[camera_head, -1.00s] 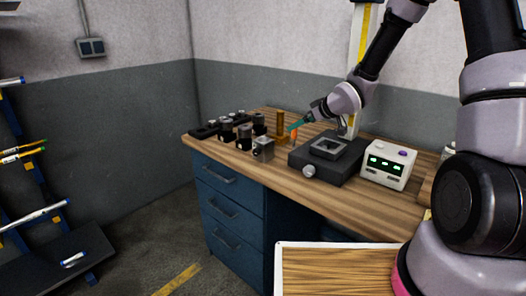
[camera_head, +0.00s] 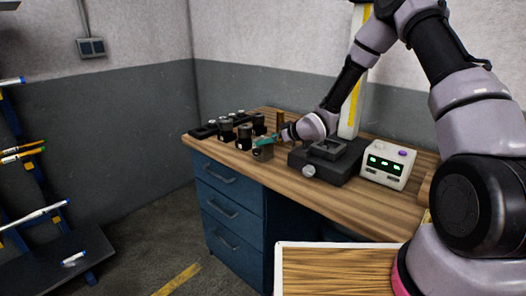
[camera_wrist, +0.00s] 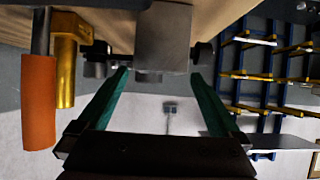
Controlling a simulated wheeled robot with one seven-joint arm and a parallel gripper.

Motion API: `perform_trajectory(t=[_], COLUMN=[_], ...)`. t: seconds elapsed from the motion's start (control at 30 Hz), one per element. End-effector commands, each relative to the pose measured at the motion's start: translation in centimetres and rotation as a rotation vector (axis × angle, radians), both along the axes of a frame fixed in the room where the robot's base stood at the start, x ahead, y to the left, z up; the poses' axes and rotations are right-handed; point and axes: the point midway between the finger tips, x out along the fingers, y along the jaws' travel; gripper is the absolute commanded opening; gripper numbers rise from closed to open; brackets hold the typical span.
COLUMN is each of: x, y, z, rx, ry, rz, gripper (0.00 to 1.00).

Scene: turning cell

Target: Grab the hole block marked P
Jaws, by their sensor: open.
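A grey metal block (camera_head: 263,154) stands near the front edge of the wooden bench, left of the dark fixture. It also shows in the wrist view (camera_wrist: 163,38), upside down at top centre. No letter P can be read on it. My gripper (camera_head: 264,141) is at the block's top in the head view. In the wrist view my gripper (camera_wrist: 160,76) is open, its two green fingers apart on either side of the block's line. Whether they touch it cannot be told.
Several black tool holders (camera_head: 227,130) stand left of the block. A brass post (camera_wrist: 66,62) and an orange-handled tool (camera_wrist: 38,100) are close beside my gripper. A dark fixture (camera_head: 345,165) and a white display box (camera_head: 388,168) stand to the right.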

Motion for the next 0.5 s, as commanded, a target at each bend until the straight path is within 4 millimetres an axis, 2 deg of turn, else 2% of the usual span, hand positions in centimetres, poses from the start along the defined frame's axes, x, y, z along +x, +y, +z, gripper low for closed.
perform_trajectory(t=[0.13,0.4,0.43,0.5], x=[1.0,1.3,1.3,1.29], y=[1.33,1.55,1.56,1.56], z=[-0.92,-1.12,-1.11,-1.1], rx=[0.0,0.0,0.0,0.0], ry=[0.001,0.0,0.0,0.0], rz=[0.001,-0.001,-0.001,-0.001], gripper=[1.0,1.0,0.96,0.69])
